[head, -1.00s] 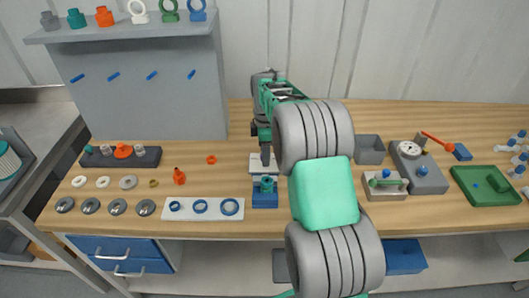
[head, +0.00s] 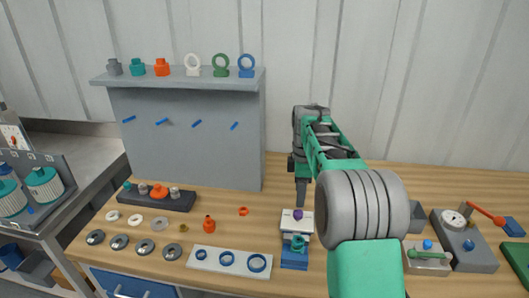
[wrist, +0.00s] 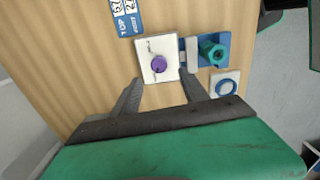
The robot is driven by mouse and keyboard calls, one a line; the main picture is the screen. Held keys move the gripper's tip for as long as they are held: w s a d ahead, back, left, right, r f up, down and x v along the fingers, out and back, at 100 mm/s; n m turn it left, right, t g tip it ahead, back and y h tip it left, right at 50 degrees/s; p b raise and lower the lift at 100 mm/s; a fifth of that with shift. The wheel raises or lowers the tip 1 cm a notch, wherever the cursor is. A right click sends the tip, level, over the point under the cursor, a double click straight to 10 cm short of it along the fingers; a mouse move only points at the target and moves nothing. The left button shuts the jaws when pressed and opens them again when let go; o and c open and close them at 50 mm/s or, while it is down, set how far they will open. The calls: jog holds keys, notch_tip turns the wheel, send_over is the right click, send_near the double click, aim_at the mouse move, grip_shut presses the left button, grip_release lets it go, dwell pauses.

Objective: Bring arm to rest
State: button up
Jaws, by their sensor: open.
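My gripper (head: 301,200) hangs above the bench, behind a white plate with a purple knob-like piece (head: 298,214) on it. In the wrist view my gripper (wrist: 160,88) is open, its two fingers apart with nothing between them. The purple piece (wrist: 158,64) sits on the white plate (wrist: 150,45) just beyond the fingertips, apart from them. Beside the plate is a teal fitting (wrist: 212,52) on a blue base; it also shows in the head view (head: 296,243). My arm reaches forward over the bench and hides part of it.
A grey panel with pegs and a shelf (head: 180,78) stands at the back left. A dark tray (head: 140,200), several discs and a white ring plate (head: 203,265) lie left of my arm. A gauge box (head: 468,240) with a red lever and a green tray (head: 516,258) lie right.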

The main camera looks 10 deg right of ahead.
jog(key=s+a+r+m+t, duration=0.2)
jog(key=s+a+r+m, duration=0.2)
jog(key=s+a+m, duration=0.6)
jog(key=s+a+f+m, duration=0.1)
jog(key=s+f+m, duration=0.1)
jog(key=s, duration=0.5)
jog(key=s+a+f+m+t, duration=0.1)
jog(key=s+f+m, duration=0.1)
jog(key=s, duration=0.5)
jog(key=shift+f+t, duration=0.3)
jog(key=shift+a, duration=0.1)
